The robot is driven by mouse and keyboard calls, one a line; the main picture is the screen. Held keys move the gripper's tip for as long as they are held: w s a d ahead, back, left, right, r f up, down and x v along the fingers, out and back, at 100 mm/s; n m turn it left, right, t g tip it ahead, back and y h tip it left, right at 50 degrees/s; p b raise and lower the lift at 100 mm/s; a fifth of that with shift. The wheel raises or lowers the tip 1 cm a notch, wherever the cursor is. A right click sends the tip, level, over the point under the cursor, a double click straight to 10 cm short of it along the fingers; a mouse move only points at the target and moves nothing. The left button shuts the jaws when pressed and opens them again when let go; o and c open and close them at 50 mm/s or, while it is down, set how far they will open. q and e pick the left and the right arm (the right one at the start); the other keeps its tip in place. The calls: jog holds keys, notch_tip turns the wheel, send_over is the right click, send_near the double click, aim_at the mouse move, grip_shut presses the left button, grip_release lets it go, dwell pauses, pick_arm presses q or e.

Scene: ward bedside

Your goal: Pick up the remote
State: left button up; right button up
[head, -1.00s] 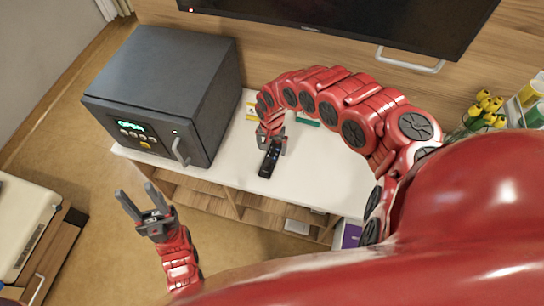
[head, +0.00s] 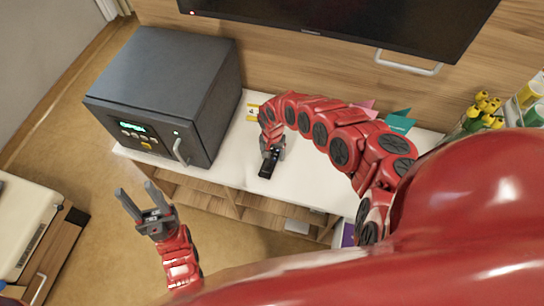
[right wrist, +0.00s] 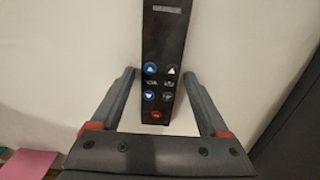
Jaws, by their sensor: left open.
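The remote (head: 266,171) is a slim black handset lying on the white top of the low cabinet, right of the dark grey box. In the right wrist view the remote (right wrist: 165,55) shows its blue, white and red buttons. My right gripper (head: 272,154) is down over the remote's far end and partly hides it. In the right wrist view my right gripper (right wrist: 159,75) is open, with one finger on each side of the remote; a gap shows beside the left finger. My left gripper (head: 137,190) is open and empty, over the floor in front of the cabinet.
The dark grey box (head: 165,75) with a lit display and handle stands on the cabinet's left (head: 225,170). A television (head: 340,20) is behind. Pink and teal items (head: 398,121) lie behind my right arm. Yellow-topped items (head: 487,105) stand at the right.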

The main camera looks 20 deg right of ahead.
grip_shut()
jog(key=shift+r, duration=0.15)
